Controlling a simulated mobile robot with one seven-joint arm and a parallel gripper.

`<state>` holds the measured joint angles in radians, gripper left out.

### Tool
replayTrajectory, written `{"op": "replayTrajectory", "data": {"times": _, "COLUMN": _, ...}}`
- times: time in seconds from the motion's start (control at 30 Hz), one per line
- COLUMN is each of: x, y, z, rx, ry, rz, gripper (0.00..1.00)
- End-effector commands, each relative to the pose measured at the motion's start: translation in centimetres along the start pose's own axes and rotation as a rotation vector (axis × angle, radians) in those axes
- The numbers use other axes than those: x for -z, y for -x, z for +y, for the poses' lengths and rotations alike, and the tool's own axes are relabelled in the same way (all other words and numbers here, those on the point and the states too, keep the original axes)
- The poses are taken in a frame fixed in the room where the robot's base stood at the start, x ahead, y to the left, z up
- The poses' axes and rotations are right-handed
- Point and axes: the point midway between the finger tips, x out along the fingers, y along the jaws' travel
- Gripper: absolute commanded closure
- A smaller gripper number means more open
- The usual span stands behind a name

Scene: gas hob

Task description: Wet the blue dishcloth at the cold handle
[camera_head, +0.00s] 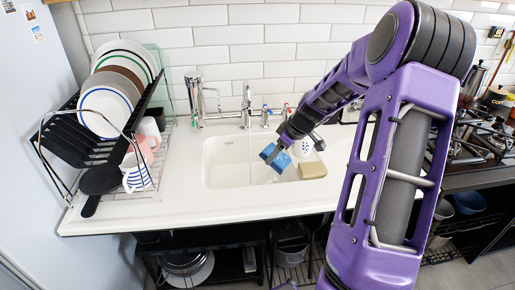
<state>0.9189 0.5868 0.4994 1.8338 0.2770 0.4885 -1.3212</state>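My gripper (283,146) is over the right part of the white sink (225,170), coming in from the right. It appears shut on the blue dishcloth (274,157), which hangs tilted below it, over the basin. The fingertips are small and partly hidden by the cloth. The tap (247,103) stands behind the sink. A thin pale vertical line below its spout looks like running water (250,160), just left of the cloth; I cannot tell whether they touch. The cold handle (265,116), marked blue, is right of the tap. The red-marked handle (285,111) is further right.
A dish rack (75,150) with plates and mugs (137,172) fills the left counter. A tan block (312,170) and a dotted white cup (302,147) are close right of the cloth. Another tall tap (196,98) stands left. The hob (485,140) is at right.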

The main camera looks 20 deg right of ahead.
Motion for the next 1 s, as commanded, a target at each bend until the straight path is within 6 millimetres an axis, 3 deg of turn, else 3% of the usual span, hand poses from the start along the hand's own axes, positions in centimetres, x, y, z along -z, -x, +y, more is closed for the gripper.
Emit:
{"op": "replayTrajectory", "data": {"times": 0.43, "x": -0.1, "y": 0.4, "z": 0.0, "rx": -0.001, "ry": 0.000, "rz": 0.000, "gripper": 0.68}}
{"op": "replayTrajectory", "data": {"times": 1.0, "x": -2.1, "y": 5.5, "z": -0.3, "rx": -0.001, "ry": -0.001, "rz": 0.000, "gripper": 0.68}}
